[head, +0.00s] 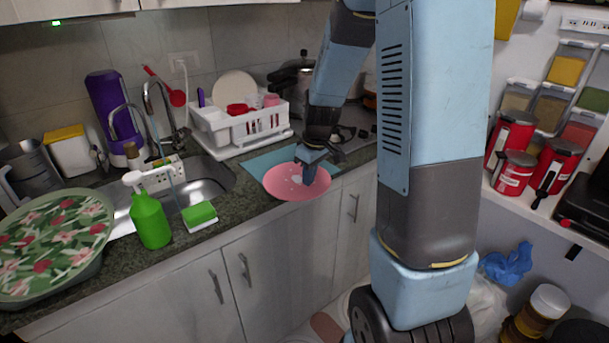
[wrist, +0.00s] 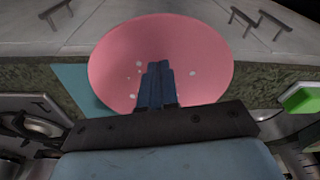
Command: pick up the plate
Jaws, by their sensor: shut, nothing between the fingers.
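The plate (head: 284,184) is round and pink with a few pale spots. In the head view it lies on the dark counter, partly over a blue mat (head: 262,161), near the counter's front edge. My gripper (head: 306,180) points down at the right part of the plate, with its fingers shut and nothing between them. In the wrist view the plate (wrist: 205,60) fills the upper middle, and the shut fingers (wrist: 155,68) reach over its face. I cannot tell whether the fingertips touch it. The fingers and the wrist housing hide part of the plate.
A white dish rack (head: 240,128) stands behind and left of the plate. A sink (head: 205,180), a green bottle (head: 150,217) and a green sponge (head: 199,214) are further left. A pot (head: 292,78) and stove lie behind. Cabinet fronts (head: 290,250) drop below the counter edge.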

